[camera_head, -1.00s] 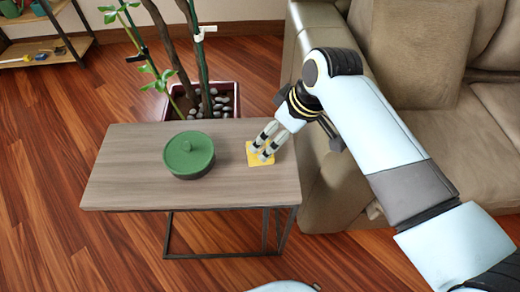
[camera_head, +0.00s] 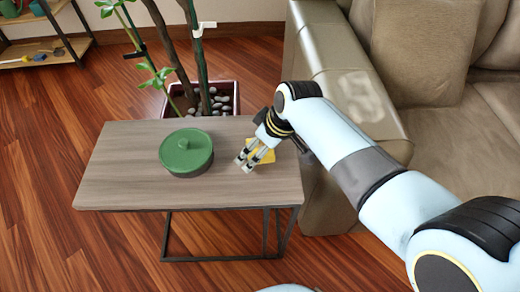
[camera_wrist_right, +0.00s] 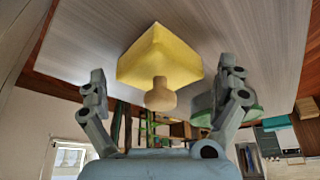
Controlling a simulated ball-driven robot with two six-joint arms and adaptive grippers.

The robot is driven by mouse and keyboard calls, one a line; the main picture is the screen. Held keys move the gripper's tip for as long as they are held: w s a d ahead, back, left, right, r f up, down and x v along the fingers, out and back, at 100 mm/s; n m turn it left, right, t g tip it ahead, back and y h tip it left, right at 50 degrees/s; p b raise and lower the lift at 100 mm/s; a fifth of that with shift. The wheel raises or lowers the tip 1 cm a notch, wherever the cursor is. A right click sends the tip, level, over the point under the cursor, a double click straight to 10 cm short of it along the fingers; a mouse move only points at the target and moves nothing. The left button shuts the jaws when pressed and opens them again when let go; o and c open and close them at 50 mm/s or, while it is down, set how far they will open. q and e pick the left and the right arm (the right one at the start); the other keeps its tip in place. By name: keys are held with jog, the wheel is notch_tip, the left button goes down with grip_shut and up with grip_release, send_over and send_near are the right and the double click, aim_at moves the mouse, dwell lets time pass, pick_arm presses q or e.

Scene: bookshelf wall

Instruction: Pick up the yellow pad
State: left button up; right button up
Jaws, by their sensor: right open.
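The yellow pad (camera_head: 264,157) lies on the wooden side table (camera_head: 120,180), near its right end. It is partly hidden behind my right gripper in the head view. In the right wrist view the pad (camera_wrist_right: 160,58) shows a pale yellow block with a round knob-like handle (camera_wrist_right: 160,96). My right gripper (camera_head: 245,165) is open, with its fingertips at the pad's left and front side in the head view. In the right wrist view its two fingers (camera_wrist_right: 166,76) stand apart on either side of the pad, with nothing held between them. My left gripper is not in view.
A green lidded pot (camera_head: 187,153) stands on the table left of the pad. A potted plant (camera_head: 215,98) with pebbles stands behind the table. A beige sofa (camera_head: 335,90) is close on the right. The table's left part is clear.

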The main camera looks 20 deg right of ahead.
jog(key=c, duration=1)
jog(key=shift+o, duration=0.2)
jog(key=shift+r, duration=0.1)
jog(key=shift+r, duration=0.55)
notch_tip(320, 180, up, 3)
jog(key=shift+w+f+p, duration=0.1)
jog(key=shift+p, duration=0.5)
jog(key=s+d+r+p, duration=0.1)
jog(key=s+d+r, duration=0.2)
jog(key=d+r, duration=0.4)
jog(key=d, duration=0.4)
jog(key=shift+s, duration=0.3)
